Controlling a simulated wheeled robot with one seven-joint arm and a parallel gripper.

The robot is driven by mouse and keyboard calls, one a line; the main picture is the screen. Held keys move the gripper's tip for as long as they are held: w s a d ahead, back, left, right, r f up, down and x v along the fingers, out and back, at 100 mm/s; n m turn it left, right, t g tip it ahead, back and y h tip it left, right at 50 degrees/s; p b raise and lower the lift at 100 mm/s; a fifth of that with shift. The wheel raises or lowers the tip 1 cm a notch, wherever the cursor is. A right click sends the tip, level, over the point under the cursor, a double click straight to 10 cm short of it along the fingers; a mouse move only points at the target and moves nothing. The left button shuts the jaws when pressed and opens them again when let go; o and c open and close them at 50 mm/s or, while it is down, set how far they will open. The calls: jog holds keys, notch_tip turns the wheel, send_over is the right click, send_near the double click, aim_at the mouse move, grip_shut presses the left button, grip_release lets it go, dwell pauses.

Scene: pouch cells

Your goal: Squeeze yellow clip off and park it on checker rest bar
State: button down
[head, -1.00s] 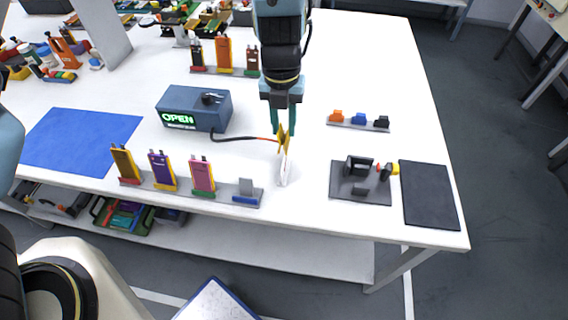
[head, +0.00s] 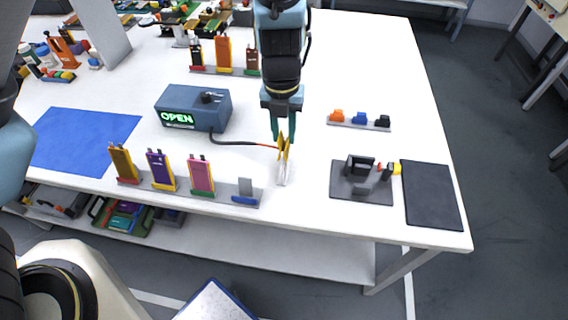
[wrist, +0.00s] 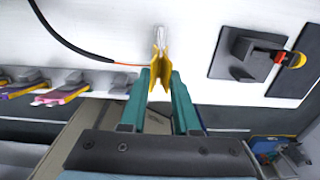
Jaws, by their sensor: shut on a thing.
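The yellow clip (head: 285,146) is between the teal fingers of my gripper (head: 284,134), which is shut on it. It also shows between the fingertips in the wrist view (wrist: 160,66). A thin whitish upright piece (head: 281,172) stands directly below the clip; whether the clip still touches it I cannot tell. A red-orange lead (head: 262,145) runs from the checker (head: 192,108), a blue box with a green "OPEN" display, to the clip. Which bar is the checker rest bar I cannot tell.
A rack (head: 215,194) with several pouch cells stands at the front left. A small bar (head: 358,126) with orange, blue and black clips lies at the right. A dark fixture (head: 361,190) and a black mat (head: 431,194) are at the front right. A blue mat (head: 85,140) lies at the left.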

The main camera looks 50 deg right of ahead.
jog(key=shift+f, duration=0.15)
jog(key=shift+f, duration=0.7)
jog(key=shift+c, duration=1.2)
grip_release()
